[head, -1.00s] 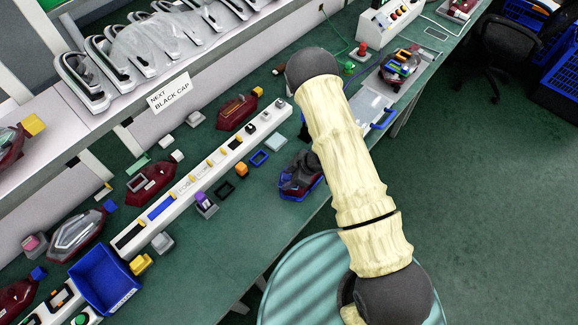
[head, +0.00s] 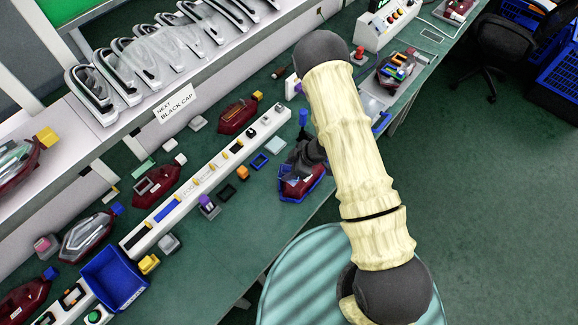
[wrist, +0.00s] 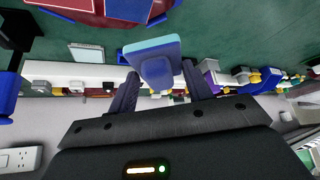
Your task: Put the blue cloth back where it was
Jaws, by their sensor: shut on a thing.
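My gripper (wrist: 158,88) is shut on a flat blue piece with rounded corners, which I take for the blue cloth (wrist: 152,50). In the head view my forearm hides much of the gripper. A small upright blue shape (head: 303,117) shows beside my arm there; I cannot tell whether it is the cloth.
A dark red lamp (head: 298,183) sits in a blue holder near the bench's front edge. A long white rail (head: 200,182) runs along the green bench, with several small parts and lamps around it. A blue bin (head: 113,280) stands at lower left. Clear lamp covers line the shelf.

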